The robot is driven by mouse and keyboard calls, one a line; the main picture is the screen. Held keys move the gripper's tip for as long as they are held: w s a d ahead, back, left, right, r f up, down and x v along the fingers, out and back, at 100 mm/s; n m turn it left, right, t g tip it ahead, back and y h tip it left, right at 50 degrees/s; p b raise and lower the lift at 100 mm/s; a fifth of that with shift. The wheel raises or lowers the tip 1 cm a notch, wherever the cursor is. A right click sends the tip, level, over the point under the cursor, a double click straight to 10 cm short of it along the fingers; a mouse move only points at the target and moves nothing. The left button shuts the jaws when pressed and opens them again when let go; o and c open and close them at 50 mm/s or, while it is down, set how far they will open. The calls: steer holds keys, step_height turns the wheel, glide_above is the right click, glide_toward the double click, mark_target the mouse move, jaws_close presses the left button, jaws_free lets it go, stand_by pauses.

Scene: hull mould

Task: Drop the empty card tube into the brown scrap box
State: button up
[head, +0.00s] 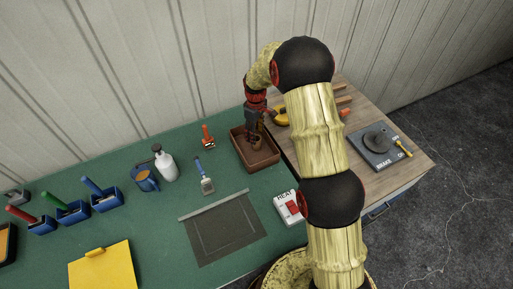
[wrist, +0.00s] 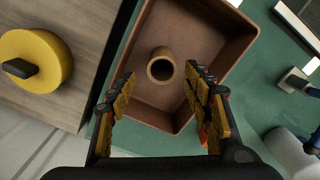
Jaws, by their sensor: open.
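The brown scrap box (head: 268,160) sits on the green bench top beside the wooden surface; in the wrist view its inside and rim (wrist: 205,22) fill the middle. The card tube (wrist: 161,66) shows nearly end-on as a brown ring with a dark hollow, within the box outline. In the head view the tube (head: 257,143) is small and partly hidden by my gripper. My gripper (wrist: 160,76) is open above the box, with visible gaps between its fingers and the tube. I cannot tell whether the tube touches the box floor.
A yellow round thing with a black knob (wrist: 30,62) lies on the wooden top beside the box. An orange-handled tool (head: 207,136), a blue-handled brush (head: 204,176) and a white bottle (head: 164,163) stand or lie left of the box. A red-switch panel (head: 287,207) is in front.

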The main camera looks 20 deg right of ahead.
step_height(320, 180, up, 10)
steer(key=shift+r, duration=0.25)
stand_by(0.6)
steer(key=s+r+m+t+b, duration=0.2)
steer(key=s+r, duration=0.3)
steer(key=s, duration=0.8)
steer(key=s+r+m+t+b, duration=0.1)
steer(key=s+r+m+b, duration=0.2)
steer(key=s, duration=0.9)
steer(key=s+r+m+t+b, duration=0.2)
steer(key=s+r, duration=0.4)
steer(key=s, duration=0.7)
steer(key=shift+s+r+m+t+b, duration=0.3)
steer(key=shift+s+r+m+b, duration=0.1)
steer(key=shift+m, duration=0.3)
steer(key=shift+w+d, duration=0.1)
steer(key=shift+d, duration=0.05)
